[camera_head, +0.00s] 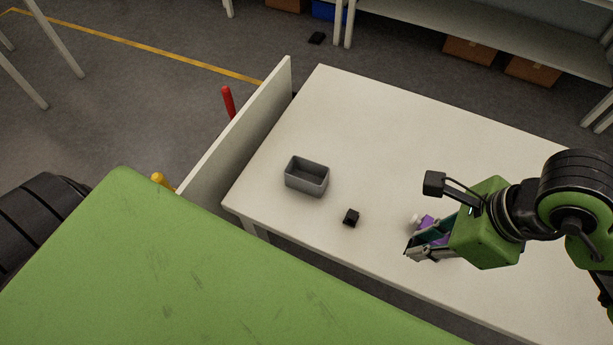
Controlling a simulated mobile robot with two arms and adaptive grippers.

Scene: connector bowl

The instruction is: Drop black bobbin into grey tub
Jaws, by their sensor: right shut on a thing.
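The grey tub (307,187) is an open rectangular box on the white table, left of the table's middle. A small black block-like piece (351,217), which may be the bobbin, lies on the table just right of and nearer than the tub. My right gripper (411,251) is over the table to the right of the black piece and apart from it. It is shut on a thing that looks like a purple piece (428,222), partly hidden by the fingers. My left gripper is not in view.
A small white thing (415,219) shows beside the purple piece. A upright pale panel (240,135) stands along the table's left edge. Red (228,102) and yellow (161,180) posts show beyond it. The table's far part is clear.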

